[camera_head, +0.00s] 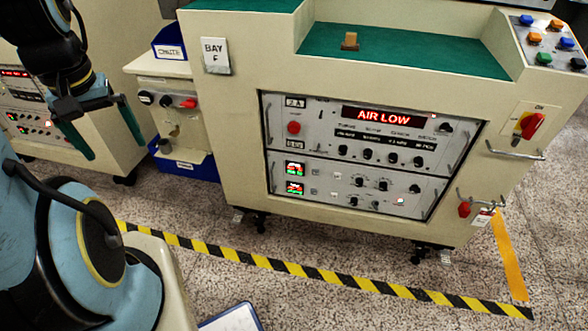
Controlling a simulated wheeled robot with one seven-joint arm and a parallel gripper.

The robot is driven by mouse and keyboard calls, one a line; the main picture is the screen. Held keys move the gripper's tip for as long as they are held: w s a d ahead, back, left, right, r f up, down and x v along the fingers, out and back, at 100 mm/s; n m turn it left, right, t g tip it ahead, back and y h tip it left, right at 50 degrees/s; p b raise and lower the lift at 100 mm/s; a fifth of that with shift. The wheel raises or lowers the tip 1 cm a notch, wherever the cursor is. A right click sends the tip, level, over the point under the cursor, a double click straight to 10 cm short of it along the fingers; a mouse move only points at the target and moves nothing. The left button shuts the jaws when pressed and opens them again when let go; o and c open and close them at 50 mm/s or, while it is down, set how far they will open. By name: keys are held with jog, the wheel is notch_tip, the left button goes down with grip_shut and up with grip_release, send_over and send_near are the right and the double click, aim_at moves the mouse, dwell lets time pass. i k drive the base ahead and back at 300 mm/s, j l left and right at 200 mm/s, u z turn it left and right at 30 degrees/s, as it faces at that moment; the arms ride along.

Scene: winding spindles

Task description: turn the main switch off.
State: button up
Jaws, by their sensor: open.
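The main switch looks to be the red rotary handle (532,125) on a yellow and white plate at the right end of the cream console (235,150). The handle is tilted, its upper end leaning up and right towards the small "ON" mark above it. My gripper (118,153) hangs at the upper left of the picture, far from the handle. Its two teal fingers are spread apart with nothing between them. Nothing covers the handle.
A metal rail (515,152) runs just below the switch. A red padlock-like piece (464,209) and a tag (483,217) hang lower. The panel display (380,116) reads "AIR LOW". A red button (293,127) sits left. Striped tape (330,278) crosses the open floor in front.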

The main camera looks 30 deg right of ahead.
aim_at(530, 124)
jog(key=z, duration=0.4)
jog(key=l+z, duration=0.1)
jog(key=z, duration=0.65)
jog(key=l+z, duration=0.15)
jog(key=z, duration=0.2)
jog(key=i+l+z, duration=0.2)
jog(key=l, duration=0.2)
jog(key=k, duration=0.05)
